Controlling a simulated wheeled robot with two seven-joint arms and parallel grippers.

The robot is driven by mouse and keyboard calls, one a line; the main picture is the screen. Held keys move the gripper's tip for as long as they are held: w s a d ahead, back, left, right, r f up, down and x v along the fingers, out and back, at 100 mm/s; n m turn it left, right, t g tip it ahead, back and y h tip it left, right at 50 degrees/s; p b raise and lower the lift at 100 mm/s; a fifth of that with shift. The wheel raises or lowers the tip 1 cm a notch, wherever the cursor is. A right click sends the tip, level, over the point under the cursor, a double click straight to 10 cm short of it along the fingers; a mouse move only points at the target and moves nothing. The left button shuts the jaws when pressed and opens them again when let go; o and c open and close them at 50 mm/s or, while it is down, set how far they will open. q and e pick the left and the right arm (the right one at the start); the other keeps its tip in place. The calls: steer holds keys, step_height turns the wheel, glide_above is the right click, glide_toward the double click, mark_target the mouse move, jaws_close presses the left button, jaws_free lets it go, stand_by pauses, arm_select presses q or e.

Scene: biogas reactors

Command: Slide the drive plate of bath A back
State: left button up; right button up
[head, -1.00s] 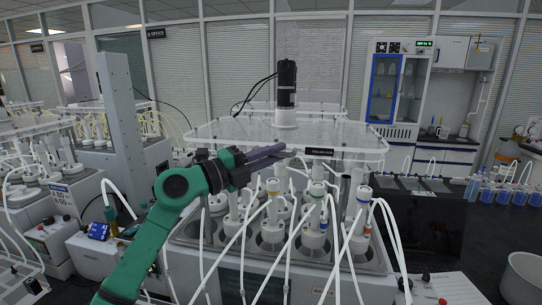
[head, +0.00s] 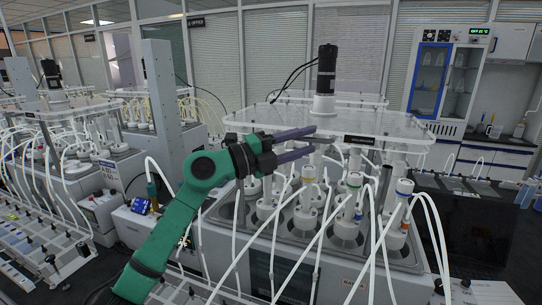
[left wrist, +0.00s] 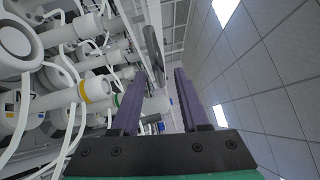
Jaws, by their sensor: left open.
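The clear drive plate (head: 405,130) lies level above the bath in front of me, with a black motor (head: 326,70) standing on its middle and a black label on its front edge. My left gripper (head: 314,142) is at the plate's front edge, left of the label. Its two purple fingers are apart, one at about the plate's height and one lower. Whether they touch the plate I cannot tell. In the left wrist view the open fingers (left wrist: 156,85) point away, with a grey edge-on piece beyond. My right gripper is out of view.
White reactor vessels (head: 305,215) with several tubes stand under the plate, and tubes hang down in front. Another bath with its own plate (head: 60,108) and a grey column (head: 160,95) are at left. A glass-door cabinet (head: 430,85) stands at back right.

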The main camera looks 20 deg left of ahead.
arm_select(q)
steer(key=b+v, duration=0.6)
steer(key=v, duration=0.6)
steer(key=shift+a, duration=0.1)
